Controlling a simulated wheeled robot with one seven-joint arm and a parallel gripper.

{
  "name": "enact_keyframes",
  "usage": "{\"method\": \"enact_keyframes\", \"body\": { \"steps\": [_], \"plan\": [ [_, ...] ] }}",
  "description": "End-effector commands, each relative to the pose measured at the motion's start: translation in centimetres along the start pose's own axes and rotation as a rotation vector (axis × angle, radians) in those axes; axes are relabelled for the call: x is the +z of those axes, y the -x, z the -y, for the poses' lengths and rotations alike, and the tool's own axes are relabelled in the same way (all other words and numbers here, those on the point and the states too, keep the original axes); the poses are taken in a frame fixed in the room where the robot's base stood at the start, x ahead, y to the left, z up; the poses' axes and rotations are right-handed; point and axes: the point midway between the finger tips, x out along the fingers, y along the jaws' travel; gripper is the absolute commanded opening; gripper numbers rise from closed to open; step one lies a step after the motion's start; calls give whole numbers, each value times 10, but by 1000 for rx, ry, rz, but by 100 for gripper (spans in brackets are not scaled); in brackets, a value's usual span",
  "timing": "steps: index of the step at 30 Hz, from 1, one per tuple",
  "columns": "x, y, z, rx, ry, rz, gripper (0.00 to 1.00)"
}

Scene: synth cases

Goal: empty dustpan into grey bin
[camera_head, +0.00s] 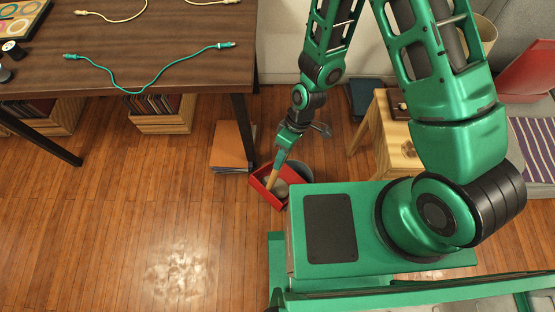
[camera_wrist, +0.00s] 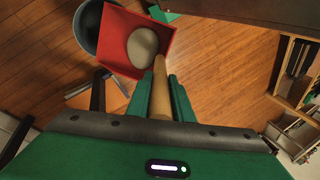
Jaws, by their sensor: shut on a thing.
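The red dustpan (camera_head: 263,195) is low over the floor in the head view, below my gripper (camera_head: 279,160). In the wrist view the dustpan (camera_wrist: 119,24) shows its open inside, with a smooth grey-beige oval lump (camera_wrist: 142,47) in it. My gripper (camera_wrist: 160,97) is shut on the dustpan's wooden handle (camera_wrist: 160,75), which runs between the two green fingers. The grey bin (camera_head: 302,167) is just right of and behind the dustpan, partly hidden by it. In the wrist view the bin (camera_wrist: 86,30) shows at the dustpan's left, overlapped by it. I cannot tell if they touch.
A dark wooden table (camera_head: 150,55) with cables on it fills the upper left; its black leg (camera_head: 243,130) stands left of the dustpan. A brown stack (camera_head: 232,145) lies on the floor by that leg. A wooden stool (camera_head: 395,140) stands to the right. The floor at lower left is clear.

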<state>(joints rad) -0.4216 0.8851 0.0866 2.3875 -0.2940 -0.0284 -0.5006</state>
Motion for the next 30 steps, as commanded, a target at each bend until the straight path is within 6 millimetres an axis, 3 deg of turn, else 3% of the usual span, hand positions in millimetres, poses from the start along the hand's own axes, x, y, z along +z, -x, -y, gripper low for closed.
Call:
{"method": "enact_keyframes", "body": {
  "steps": [30],
  "plan": [
    [12, 24, -56, -212, -2, -46, 0]
  ]
}}
